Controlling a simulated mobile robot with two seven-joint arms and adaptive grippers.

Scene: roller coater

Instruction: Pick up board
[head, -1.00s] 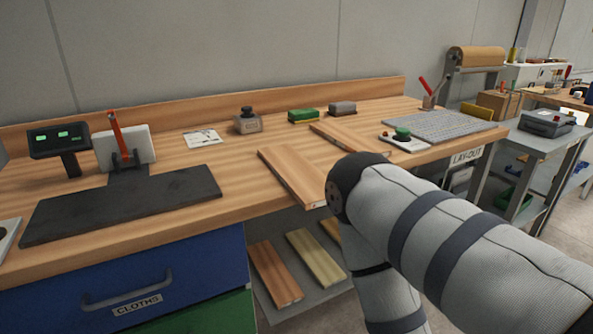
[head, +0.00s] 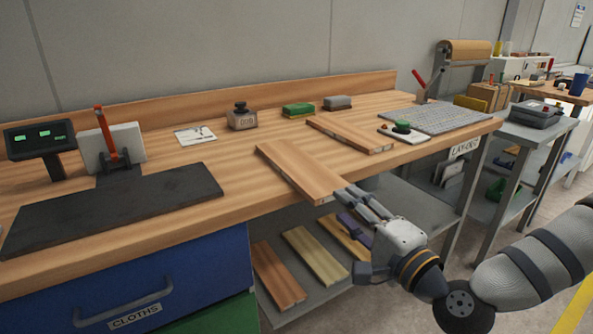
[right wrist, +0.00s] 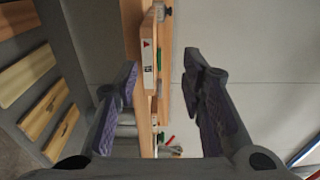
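A wooden board (head: 298,172) lies flat on the workbench, its near end reaching the front edge. My right gripper (head: 350,210) is open at that end, with one finger near board height and the purple-padded finger lower. In the right wrist view the board's end (right wrist: 149,52), with a white label and red mark, appears between the open fingers (right wrist: 165,90). Neither finger is closed on it. A second board (head: 350,136) lies farther back on the bench. My left gripper is not in view.
The workbench (head: 215,215) has a dark mat (head: 110,208), a counter block (head: 242,118), green and grey blocks, and a grey grid mat (head: 438,120). Several boards (head: 315,255) lie on the shelf below. A grey cart (head: 545,130) stands at right.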

